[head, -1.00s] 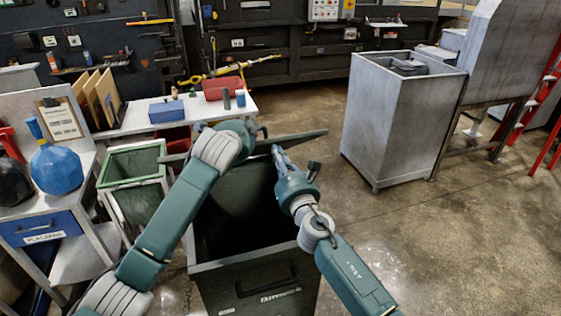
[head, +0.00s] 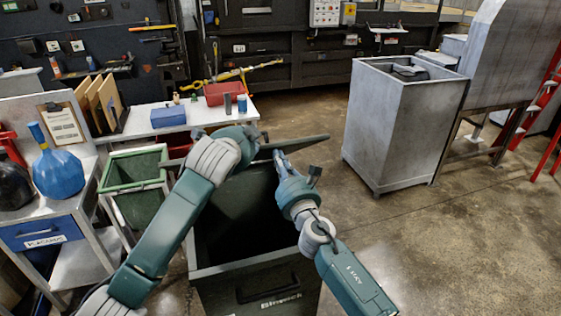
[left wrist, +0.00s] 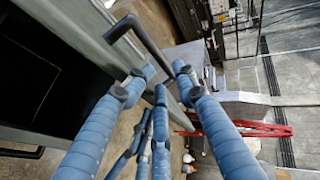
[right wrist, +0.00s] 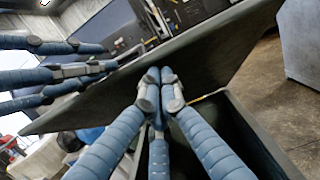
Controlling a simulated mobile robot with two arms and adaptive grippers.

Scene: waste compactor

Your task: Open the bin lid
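The dark green bin (head: 262,279) stands in front of me in the head view, its dark inside open to view. Its lid (head: 294,147) is raised at the back of the opening and seen nearly edge-on. My right gripper (head: 279,157) is at the lid's near side. In the right wrist view its fingertips (right wrist: 160,85) are together against or very near the lid (right wrist: 215,55), with nothing between them. My left gripper is hidden behind its wrist in the head view. In the left wrist view its fingers (left wrist: 159,82) are spread and empty, close to a black bar handle (left wrist: 147,45).
A green open bin (head: 134,170) stands left of the dark bin, beside a white table (head: 208,113) with a blue box (head: 168,115) and a red box (head: 222,94). A grey metal bin (head: 395,135) stands at the right. The floor between is clear.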

